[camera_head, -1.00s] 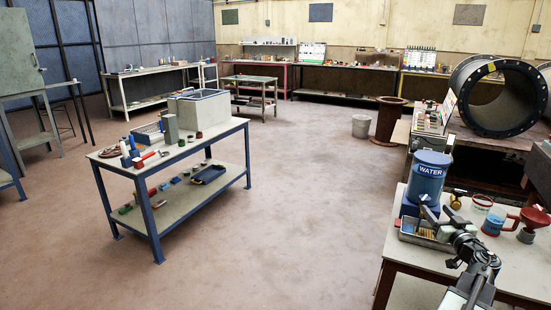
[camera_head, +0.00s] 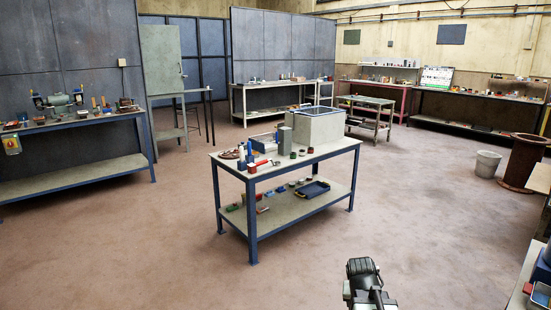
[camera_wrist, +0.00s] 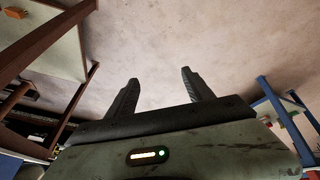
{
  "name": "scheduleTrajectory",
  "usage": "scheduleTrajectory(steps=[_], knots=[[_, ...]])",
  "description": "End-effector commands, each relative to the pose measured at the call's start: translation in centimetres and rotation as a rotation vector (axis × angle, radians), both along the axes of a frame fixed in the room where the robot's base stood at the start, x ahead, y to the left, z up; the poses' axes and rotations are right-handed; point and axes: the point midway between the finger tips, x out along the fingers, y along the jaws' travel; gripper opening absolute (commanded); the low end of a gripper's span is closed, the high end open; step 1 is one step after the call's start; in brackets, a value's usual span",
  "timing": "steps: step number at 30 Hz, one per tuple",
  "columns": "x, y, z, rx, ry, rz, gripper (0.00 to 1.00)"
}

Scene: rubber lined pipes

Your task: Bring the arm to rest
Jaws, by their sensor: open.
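My gripper shows in the wrist view (camera_wrist: 158,88). Its two dark fingers are spread apart with nothing between them, and bare floor lies beyond them. In the head view, part of my arm (camera_head: 365,283) shows at the bottom, over open floor. The fingers cannot be made out in the head view.
A blue-framed workbench (camera_head: 253,205) with a grey basin (camera_head: 318,126) and several small items stands ahead. A table edge (camera_head: 522,285) is close at the lower right. The floor (camera_head: 400,215) between is clear.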

Motion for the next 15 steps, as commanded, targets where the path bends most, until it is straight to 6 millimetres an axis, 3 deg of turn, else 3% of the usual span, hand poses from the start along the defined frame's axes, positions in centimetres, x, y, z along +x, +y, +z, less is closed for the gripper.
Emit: scheduleTrajectory(steps=[1,3,10,12,15], knots=[[-0.8,2.9,-0.5,0.032,0.053,0.054,0.60],[-2.1,6.4,-1.1,0.080,0.131,0.130,0.60],[-7.1,16.2,-1.6,0.215,0.350,0.371,0.60],[-6.8,15.5,2.0,0.210,0.342,0.357,0.60],[-6.8,15.4,4.9,0.208,0.340,0.354,0.60]])
